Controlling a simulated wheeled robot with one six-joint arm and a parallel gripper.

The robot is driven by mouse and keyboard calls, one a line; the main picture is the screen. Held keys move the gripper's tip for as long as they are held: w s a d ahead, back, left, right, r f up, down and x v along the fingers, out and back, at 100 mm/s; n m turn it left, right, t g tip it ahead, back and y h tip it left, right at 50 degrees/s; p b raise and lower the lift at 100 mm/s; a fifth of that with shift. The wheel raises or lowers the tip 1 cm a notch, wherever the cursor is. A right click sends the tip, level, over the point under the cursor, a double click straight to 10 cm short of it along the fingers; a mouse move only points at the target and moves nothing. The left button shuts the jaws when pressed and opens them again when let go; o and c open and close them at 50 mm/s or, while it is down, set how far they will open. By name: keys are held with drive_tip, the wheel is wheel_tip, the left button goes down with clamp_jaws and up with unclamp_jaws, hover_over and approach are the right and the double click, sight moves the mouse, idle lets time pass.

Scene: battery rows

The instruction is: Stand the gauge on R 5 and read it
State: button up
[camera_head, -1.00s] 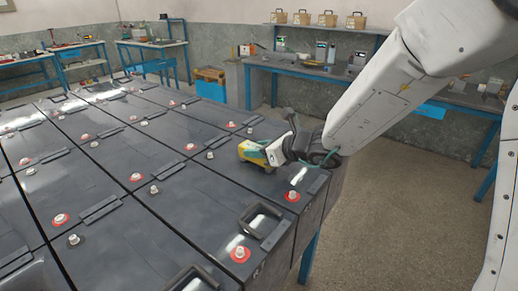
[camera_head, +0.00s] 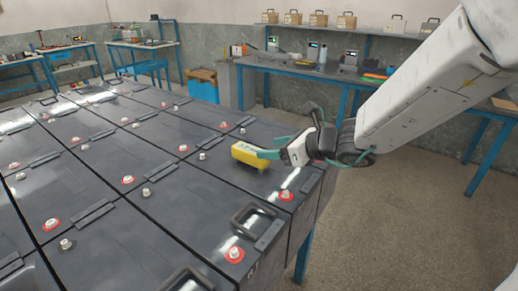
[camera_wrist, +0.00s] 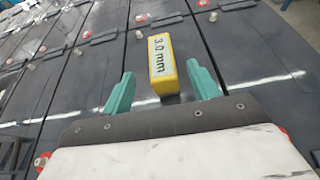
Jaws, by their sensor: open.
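The gauge (camera_head: 249,155) is a yellow block on the black top of a battery in the row nearest my arm. In the wrist view, the gauge (camera_wrist: 162,60) has a pale face reading "3.0 mm". My gripper (camera_head: 274,148) is open just right of it in the head view. In the wrist view, my gripper (camera_wrist: 160,74) has its teal fingers spread on either side of the gauge's near end, with gaps on both sides. The gauge's underside is hidden. I cannot read any battery label that would show which one is R 5.
Black batteries (camera_head: 120,192) with red-ringed terminals (camera_head: 234,254) and raised handles (camera_head: 257,221) fill the table. Blue workbenches (camera_head: 300,70) with tools and boxes line the walls. Open floor (camera_head: 400,215) lies to the right.

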drive_tip(key=s+d+r+n+g+h, duration=0.1)
drive_tip(key=s+d+r+n+g, duration=0.15)
drive_tip(key=s+n, duration=0.5)
drive_tip(key=s+d+r+n+g, duration=0.1)
drive_tip(key=s+r+n+g, duration=0.2)
drive_tip(key=s+n, duration=0.45)
drive_tip(key=s+d+f+n+g+h, duration=0.1)
drive_tip(key=s+d+n+h, duration=0.8)
drive_tip(key=s+d, duration=0.6)
drive_tip(key=shift+s+d+n+g+h, duration=0.2)
drive_tip(key=shift+d+n+g+h, duration=0.2)
drive_tip(key=shift+n, duration=0.4)
drive_tip(key=shift+c, duration=0.3)
